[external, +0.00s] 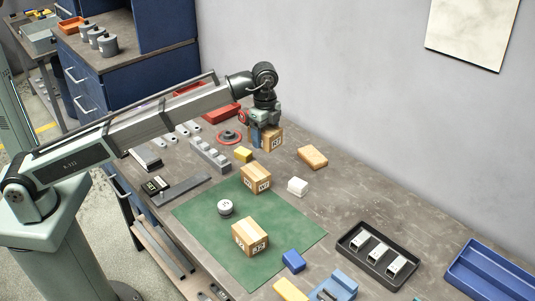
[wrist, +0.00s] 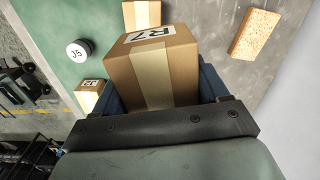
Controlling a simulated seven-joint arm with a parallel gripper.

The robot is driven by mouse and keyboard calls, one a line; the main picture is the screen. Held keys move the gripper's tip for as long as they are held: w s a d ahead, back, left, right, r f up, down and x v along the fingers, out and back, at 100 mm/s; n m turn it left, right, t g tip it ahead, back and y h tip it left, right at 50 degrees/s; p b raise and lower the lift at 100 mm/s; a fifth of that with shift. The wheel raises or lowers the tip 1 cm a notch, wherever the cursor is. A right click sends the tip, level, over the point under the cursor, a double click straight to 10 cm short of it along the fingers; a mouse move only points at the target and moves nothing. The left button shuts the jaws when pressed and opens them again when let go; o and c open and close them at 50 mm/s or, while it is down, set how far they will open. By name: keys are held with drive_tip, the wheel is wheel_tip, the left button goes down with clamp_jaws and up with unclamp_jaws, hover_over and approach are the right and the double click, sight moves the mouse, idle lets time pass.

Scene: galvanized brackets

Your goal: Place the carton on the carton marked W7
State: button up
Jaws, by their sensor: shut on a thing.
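My gripper (external: 264,132) is shut on a brown carton (external: 274,138), which has a pale tape strip and a label that appears to read R7 in the wrist view (wrist: 152,70). The held carton is over the far part of the table; its height above the surface is hard to judge. Two more cartons stand on the green mat: one near its far edge (external: 256,179) and one nearer the front (external: 250,237). Both carry white labels too small to read surely. The wrist view shows one carton at the top (wrist: 142,14) and one labelled carton at the left (wrist: 90,92).
A round white piece (external: 225,207) lies on the green mat (external: 205,228). A black tray (external: 352,243) and blue bin (external: 490,272) are at right. The wall is behind.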

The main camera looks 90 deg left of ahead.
sight(256, 171)
drive_tip(key=s, duration=0.3)
drive_tip(key=shift+d+f, duration=0.3)
drive_tip(key=shift+d, duration=0.1)
drive_tip(key=shift+s+d+f+m, duration=0.1)
drive_tip(key=shift+s+f+m, duration=0.05)
drive_tip(key=shift+m, duration=0.45)
drive_tip(key=shift+f, duration=4.85)
drive_tip(key=shift+f, duration=0.15)
drive_tip(key=o, duration=1.2)
wheel_tip(256, 171, up, 12)
drive_tip(key=shift+r, duration=0.15)
